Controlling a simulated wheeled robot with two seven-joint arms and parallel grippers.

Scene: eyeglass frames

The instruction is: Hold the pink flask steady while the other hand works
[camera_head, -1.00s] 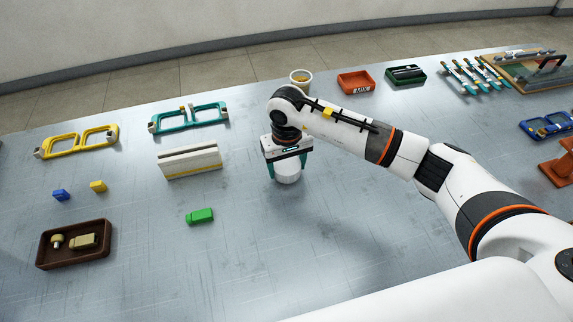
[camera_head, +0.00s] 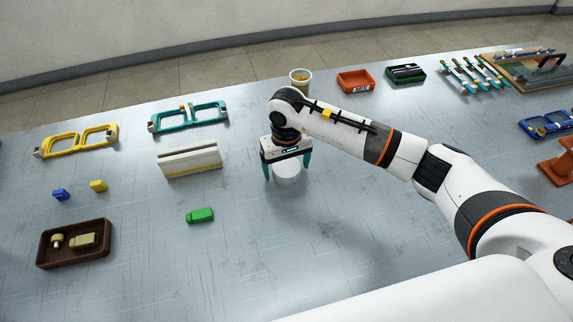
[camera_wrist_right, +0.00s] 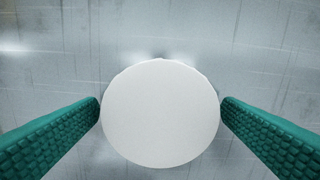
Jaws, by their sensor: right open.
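I see no pink flask in either view. My right gripper (camera_head: 287,172) is open above the table, its two teal fingers pointing down on either side of a white round piece (camera_head: 287,178). In the right wrist view the top of the white piece (camera_wrist_right: 160,115) is a plain flat disc between the fingers (camera_wrist_right: 160,103). The disc hides whatever is under it. The fingers flank it at left and right, and a small gap shows in the head view. My left gripper is not in view.
A white slotted block (camera_head: 189,160) and a green block (camera_head: 200,215) lie left of the gripper. A brown tray (camera_head: 73,263) sits front left. A cup (camera_head: 300,83) stands behind my right arm. The front middle is clear.

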